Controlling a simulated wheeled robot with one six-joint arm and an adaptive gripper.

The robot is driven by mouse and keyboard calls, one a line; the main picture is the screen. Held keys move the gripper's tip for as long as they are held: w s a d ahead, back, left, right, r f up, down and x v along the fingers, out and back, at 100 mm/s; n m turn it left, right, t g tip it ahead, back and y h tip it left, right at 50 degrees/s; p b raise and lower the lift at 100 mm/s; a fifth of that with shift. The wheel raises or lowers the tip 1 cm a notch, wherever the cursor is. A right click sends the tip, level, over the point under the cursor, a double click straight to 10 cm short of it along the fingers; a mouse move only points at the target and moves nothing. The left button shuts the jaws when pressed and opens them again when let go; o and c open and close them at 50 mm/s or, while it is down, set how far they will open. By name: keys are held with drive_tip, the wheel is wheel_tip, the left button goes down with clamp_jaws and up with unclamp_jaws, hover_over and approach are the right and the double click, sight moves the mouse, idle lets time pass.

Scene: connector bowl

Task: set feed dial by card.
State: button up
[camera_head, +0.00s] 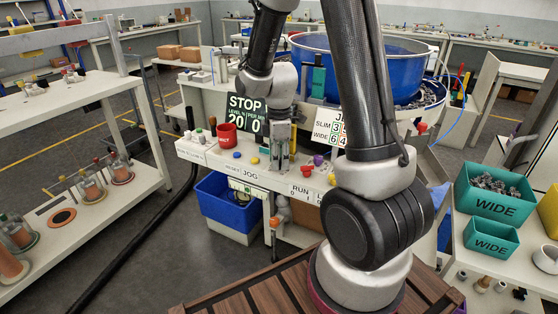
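A white card (327,127) stands at the back of the machine's front panel. It reads SLIM and WIDE with red and green figures beside them, and my arm hides its right part. My gripper (281,168) points down over the panel, between the JOG and RUN labels, and its finger gap is too small to judge. The feed dial cannot be made out clearly; my arm covers the panel's right side. A dark display (247,113) reads STOP and 20.0, left of my gripper.
A large blue bowl (402,75) stands behind my arm. Teal bins marked WIDE (491,236) sit on the right table, one holding metal parts. A blue bin (228,203) is below the panel.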

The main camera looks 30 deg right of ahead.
drive_tip(key=shift+f, duration=0.45)
clamp_jaws()
drive_tip(key=shift+m, duration=0.3)
